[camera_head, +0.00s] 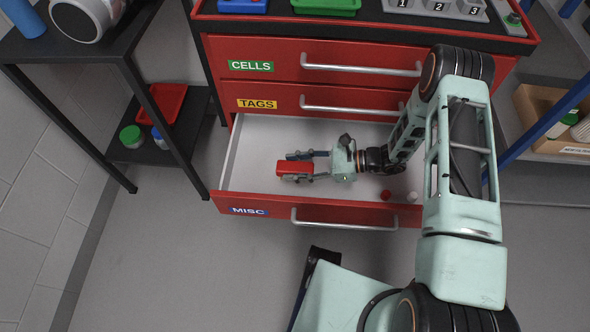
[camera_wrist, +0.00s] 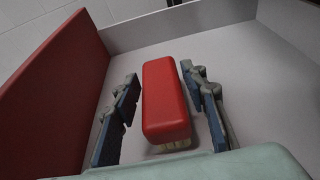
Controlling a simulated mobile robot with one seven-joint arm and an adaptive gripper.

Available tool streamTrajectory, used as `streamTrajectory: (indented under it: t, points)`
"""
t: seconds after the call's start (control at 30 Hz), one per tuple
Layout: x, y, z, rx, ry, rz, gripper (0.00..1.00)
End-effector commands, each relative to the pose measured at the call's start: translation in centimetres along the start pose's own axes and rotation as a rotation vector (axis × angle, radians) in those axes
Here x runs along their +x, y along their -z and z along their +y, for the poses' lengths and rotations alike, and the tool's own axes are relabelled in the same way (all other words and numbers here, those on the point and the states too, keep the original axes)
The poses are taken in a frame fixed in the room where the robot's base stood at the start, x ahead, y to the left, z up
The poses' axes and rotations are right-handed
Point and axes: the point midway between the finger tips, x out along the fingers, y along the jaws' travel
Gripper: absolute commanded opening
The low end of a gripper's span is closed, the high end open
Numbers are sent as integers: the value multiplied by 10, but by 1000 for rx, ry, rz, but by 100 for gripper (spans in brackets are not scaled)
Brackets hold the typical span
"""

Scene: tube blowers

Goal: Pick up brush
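The brush (camera_head: 292,168) is a red block in the open MISC drawer. In the wrist view the brush (camera_wrist: 165,100) lies lengthwise between my fingers, with pale bristles showing beneath its near end. My gripper (camera_head: 299,166) reaches into the drawer from the right. In the wrist view my gripper (camera_wrist: 159,80) is open, with one blue-padded finger on each side of the brush. A clear gap shows on the left side and a narrower one on the right.
A black shelf (camera_head: 75,50) stands to the left.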

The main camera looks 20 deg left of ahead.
Motion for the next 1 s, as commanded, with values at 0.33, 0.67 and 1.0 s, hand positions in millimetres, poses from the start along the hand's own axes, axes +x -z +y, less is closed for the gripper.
streamTrajectory:
  t: [0.33,0.67,1.0]
  points:
    - [0,0,0,-1,0,-1,7]
    - [-8,-24,-1,-3,2,-2,7]
    - [-27,-84,-1,-2,1,-1,7]
